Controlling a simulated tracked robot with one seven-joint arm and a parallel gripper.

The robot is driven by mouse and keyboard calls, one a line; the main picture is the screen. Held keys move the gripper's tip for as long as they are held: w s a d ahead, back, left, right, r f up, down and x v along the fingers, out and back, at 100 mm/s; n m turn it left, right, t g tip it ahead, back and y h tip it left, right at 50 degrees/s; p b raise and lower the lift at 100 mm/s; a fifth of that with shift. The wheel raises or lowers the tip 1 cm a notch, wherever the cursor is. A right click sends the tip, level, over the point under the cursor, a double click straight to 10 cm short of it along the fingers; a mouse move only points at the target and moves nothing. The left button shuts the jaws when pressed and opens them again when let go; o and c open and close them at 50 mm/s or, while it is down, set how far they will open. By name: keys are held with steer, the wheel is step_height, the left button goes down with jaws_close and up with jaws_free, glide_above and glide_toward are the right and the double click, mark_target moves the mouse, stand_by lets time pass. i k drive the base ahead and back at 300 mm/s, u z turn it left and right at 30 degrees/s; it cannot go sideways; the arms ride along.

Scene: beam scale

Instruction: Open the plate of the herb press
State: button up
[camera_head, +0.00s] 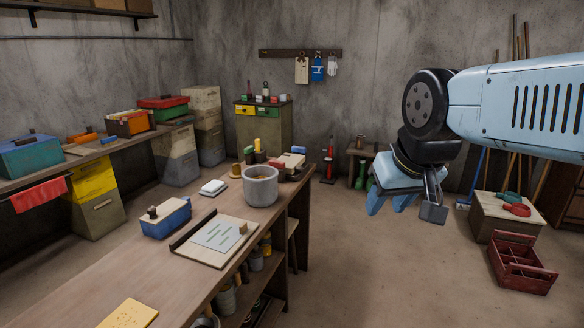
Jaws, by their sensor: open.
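What looks like the herb press is a flat, pale board (201,252) on the wooden workbench, with a dark strip along its left edge. A light sheet with green strips (222,236) shows on it, and a small brown block (243,228) sits near its right corner. I cannot tell for certain which part is the plate or how it is hinged. My gripper (388,203) is open and empty. It points down over the floor, right of the workbench and well apart from the press.
On the workbench (165,285), a grey pot (261,188) stands behind the press and a blue box (166,218) to its left. A yellow board (128,314) lies in front. A crate (495,217) and red tool carrier (522,266) stand at right. The middle floor is clear.

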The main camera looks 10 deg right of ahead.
mark_target(293, 162)
steer(key=z, duration=0.05)
steer(key=k, duration=0.65)
steer(key=z, duration=0.55)
steer(key=i, duration=1.45)
steer(key=u, duration=0.25)
